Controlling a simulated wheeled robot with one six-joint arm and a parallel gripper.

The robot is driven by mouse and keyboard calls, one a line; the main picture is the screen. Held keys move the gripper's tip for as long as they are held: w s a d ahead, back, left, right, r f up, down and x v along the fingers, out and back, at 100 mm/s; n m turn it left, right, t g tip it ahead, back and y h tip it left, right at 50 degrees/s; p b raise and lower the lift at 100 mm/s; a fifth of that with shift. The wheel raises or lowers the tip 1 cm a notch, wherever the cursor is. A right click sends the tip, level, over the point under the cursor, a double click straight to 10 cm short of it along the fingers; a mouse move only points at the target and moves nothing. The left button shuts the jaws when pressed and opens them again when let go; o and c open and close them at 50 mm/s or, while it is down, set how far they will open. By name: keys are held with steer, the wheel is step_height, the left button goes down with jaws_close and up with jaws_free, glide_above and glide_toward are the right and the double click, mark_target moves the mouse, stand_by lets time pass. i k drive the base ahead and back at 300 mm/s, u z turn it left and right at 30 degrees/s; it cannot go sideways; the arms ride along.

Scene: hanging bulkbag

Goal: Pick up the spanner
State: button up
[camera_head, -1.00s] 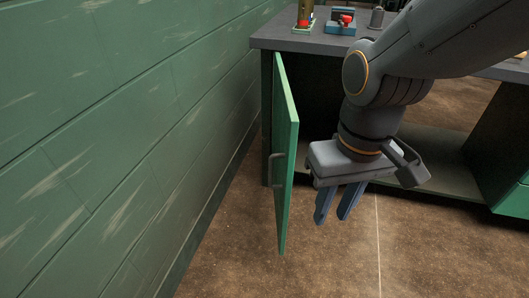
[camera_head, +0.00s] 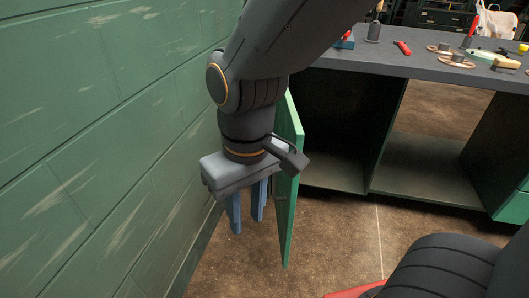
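I cannot make out a spanner in this view. My gripper (camera_head: 246,226) points down in front of the bench with its two blue fingers apart and nothing between them. It hangs left of the open green cabinet door (camera_head: 289,205), between that door and the green wall. My arm hides the upper left part of the door and the left end of the bench top. Small tools lie on the grey bench top (camera_head: 385,64), including a red piece (camera_head: 403,47), too small to identify surely.
The green wall (camera_head: 90,150) runs close along my left. The bench has open bays below, with a divider panel (camera_head: 388,135). Round metal parts (camera_head: 458,60) and a pale green block (camera_head: 484,56) stand at the right. Brown floor (camera_head: 340,235) is clear before the bays.

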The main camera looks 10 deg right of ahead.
mark_target(408, 52)
steer(key=u, duration=1.95)
steer(key=i, duration=0.4)
steer(key=z, duration=1.75)
steer(key=i, duration=0.15)
steer(key=z, duration=0.55)
